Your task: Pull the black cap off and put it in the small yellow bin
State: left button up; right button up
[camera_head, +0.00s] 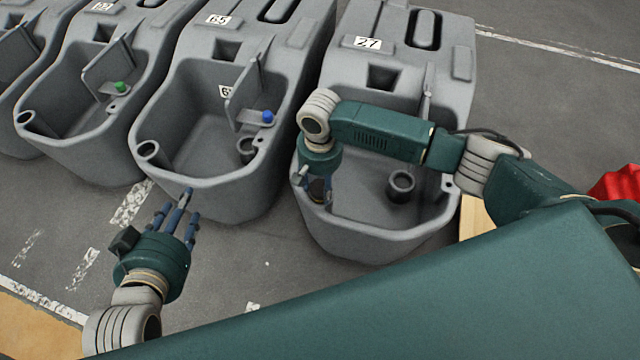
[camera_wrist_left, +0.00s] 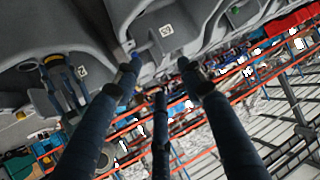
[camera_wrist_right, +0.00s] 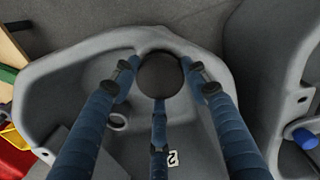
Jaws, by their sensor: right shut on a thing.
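The black cap (camera_wrist_right: 161,75) is a dark round disc at the rim corner of the grey tank marked 27 (camera_head: 350,235). My right gripper (camera_head: 318,188) reaches down at that corner, and its fingers (camera_wrist_right: 161,80) are shut around the cap in the right wrist view. In the head view the cap is mostly hidden by the hand. I cannot tell whether it still sits on its opening. My left gripper (camera_head: 179,203) is open and empty in front of the tank marked 65. A yellow edge (camera_wrist_right: 14,140), possibly the small yellow bin, shows at the left of the right wrist view.
More grey tanks (camera_head: 75,140) stand in a row to the left, with green (camera_head: 121,87) and blue (camera_head: 268,117) knobs. A red object (camera_head: 620,185) is at the far right. An open upright pipe (camera_head: 401,184) stands inside tank 27. The floor in front is clear.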

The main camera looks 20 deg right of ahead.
aim_at(320, 188)
pick_arm(q)
jog(key=shift+s+a+f+g+p, duration=0.15)
jog(key=shift+s+a+f+g, duration=0.15)
jog(key=shift+s+f, duration=0.3)
jog(key=shift+s+a+f+g+p, duration=0.2)
jog(key=shift+s+f+g, duration=0.25)
jog(key=shift+f, duration=0.2)
pick_arm(e)
jog(key=shift+r, duration=0.15)
dwell(0.9)
pick_arm(q)
jog(key=shift+s, duration=0.1)
